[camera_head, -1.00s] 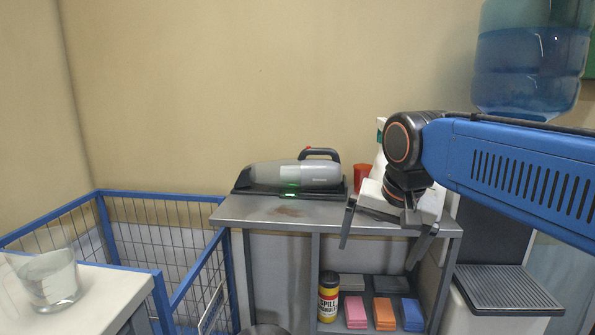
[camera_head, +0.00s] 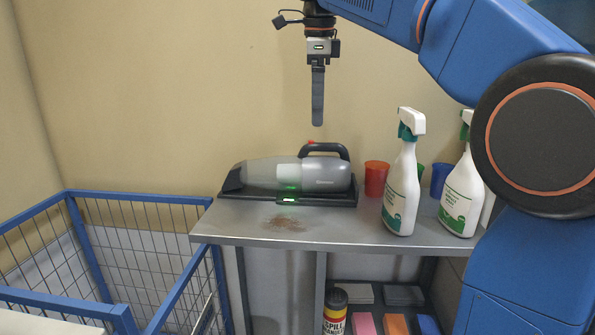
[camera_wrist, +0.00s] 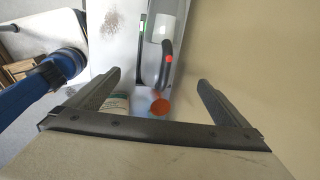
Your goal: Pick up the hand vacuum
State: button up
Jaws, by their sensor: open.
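The hand vacuum (camera_head: 300,174) is grey with a clear front, a black loop handle on top and a red button. It lies on a black base with a green light, at the back of the grey metal bench. My gripper (camera_head: 318,122) hangs above the handle, pointing down, apart from it. In the head view its fingers line up one behind the other. In the wrist view my gripper (camera_wrist: 160,80) is open and empty, and the vacuum's black handle (camera_wrist: 167,65) with its red button shows beyond the fingertips.
Two white spray bottles (camera_head: 402,185) (camera_head: 462,195) stand right of the vacuum. A red cup (camera_head: 376,178) stands behind them, with green and blue cups partly hidden. A brown spill (camera_head: 285,223) marks the bench (camera_head: 235,225). A blue wire cage (camera_head: 140,200) stands left. The lower shelf holds a canister (camera_head: 335,312) and coloured blocks.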

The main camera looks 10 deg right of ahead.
aim_at(317, 158)
jog(key=w+f, duration=0.1)
jog(key=f, duration=0.4)
jog(key=w+f, duration=0.1)
jog(key=f, duration=0.5)
jog(key=w+d+f, duration=0.1)
jog(key=f, duration=0.5)
jog(key=shift+w, duration=0.1)
jog(key=shift+r, duration=0.1)
jog(key=c, duration=1.6)
